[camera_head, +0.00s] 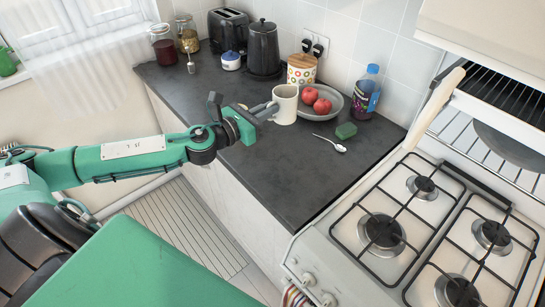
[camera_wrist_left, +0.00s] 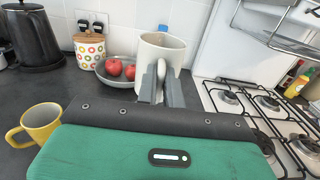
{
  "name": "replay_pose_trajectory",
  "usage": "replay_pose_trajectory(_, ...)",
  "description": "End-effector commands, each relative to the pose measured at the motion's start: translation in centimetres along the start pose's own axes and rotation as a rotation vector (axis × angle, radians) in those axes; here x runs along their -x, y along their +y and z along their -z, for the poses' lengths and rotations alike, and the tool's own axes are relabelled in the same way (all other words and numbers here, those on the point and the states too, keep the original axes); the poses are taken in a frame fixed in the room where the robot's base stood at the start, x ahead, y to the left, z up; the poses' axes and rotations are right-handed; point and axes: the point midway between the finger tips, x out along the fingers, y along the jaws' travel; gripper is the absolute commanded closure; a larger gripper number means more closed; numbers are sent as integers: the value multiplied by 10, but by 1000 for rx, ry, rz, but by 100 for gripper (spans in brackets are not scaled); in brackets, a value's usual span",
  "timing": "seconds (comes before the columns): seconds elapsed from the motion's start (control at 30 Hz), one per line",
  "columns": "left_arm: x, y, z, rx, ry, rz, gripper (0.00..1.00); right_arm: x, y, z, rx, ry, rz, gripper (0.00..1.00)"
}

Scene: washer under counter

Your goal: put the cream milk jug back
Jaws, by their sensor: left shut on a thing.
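The cream milk jug (camera_head: 287,104) is a pale upright vessel over the dark counter, just left of the grey plate with the red apples. My left gripper (camera_head: 268,110) reaches in from the left and is shut on its handle. In the left wrist view the jug (camera_wrist_left: 162,52) stands upright ahead of the fingers (camera_wrist_left: 160,88), with the handle between them. I cannot tell whether its base touches the counter. My right gripper is in neither view.
A grey plate (camera_head: 333,105) holds red apples (camera_head: 309,95). A green sponge (camera_head: 346,130), a spoon (camera_head: 333,145) and a blue-capped bottle (camera_head: 367,92) are nearby. A yellow mug (camera_wrist_left: 41,122) stands left of my gripper. The front counter (camera_head: 290,180) is clear, beside the gas hob (camera_head: 385,230).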

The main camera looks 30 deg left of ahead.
Motion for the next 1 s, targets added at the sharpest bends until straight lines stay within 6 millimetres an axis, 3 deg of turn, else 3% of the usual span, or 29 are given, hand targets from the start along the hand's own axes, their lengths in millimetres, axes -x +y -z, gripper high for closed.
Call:
replay_pose_trajectory(0.03,0,-1,16,5,2,0,100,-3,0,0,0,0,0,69)
replay_pose_trajectory(0.4,1,-1,106,4,-1,-2,100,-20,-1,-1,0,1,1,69)
replay_pose_trajectory(1.0,1,0,169,0,-2,0,100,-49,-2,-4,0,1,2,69)
